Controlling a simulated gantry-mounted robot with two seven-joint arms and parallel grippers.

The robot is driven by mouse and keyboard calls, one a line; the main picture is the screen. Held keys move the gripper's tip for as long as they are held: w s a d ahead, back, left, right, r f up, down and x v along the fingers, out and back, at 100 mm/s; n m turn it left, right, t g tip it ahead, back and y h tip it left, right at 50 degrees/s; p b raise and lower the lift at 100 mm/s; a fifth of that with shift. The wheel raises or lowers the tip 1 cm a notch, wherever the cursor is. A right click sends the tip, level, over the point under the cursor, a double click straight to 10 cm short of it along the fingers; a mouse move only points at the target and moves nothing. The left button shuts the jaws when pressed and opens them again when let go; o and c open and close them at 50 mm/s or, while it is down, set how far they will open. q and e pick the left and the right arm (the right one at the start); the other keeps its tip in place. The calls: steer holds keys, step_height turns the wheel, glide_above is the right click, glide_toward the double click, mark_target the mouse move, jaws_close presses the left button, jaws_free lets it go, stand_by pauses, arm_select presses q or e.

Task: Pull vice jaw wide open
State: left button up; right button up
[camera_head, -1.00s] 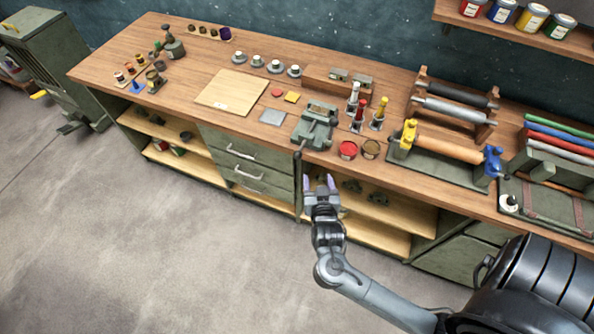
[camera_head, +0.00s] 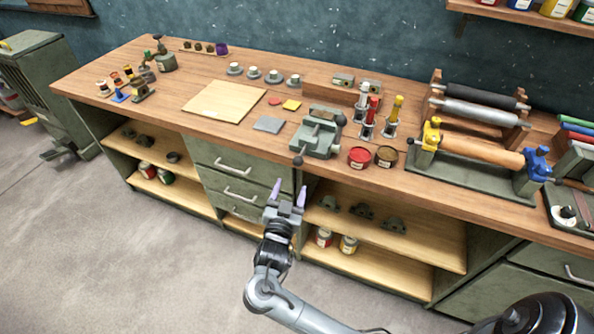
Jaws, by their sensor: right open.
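The green vice (camera_head: 316,137) is fixed at the front edge of the workbench in the head view. Its handle hangs in front of the bench edge, with a dark knob (camera_head: 298,161) at its top; the gap between the jaws is too small to judge. My right gripper (camera_head: 288,192) is below and in front of the vice, apart from it, with two purple fingertips spread and nothing between them. My left gripper is not in view.
Red and dark tins (camera_head: 359,157) and upright coloured tubes (camera_head: 372,112) stand just right of the vice. A grey plate (camera_head: 269,124) lies to its left. Drawers (camera_head: 240,163) and open shelves (camera_head: 390,243) are below the bench top. The floor in front is clear.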

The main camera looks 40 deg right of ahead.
mark_target(297, 165)
steer(key=b+x, duration=0.1)
steer(key=x, duration=0.9)
steer(key=shift+w+d, duration=0.1)
steer(key=shift+c, duration=0.3)
jaws_close()
steer(key=shift+r, duration=0.1)
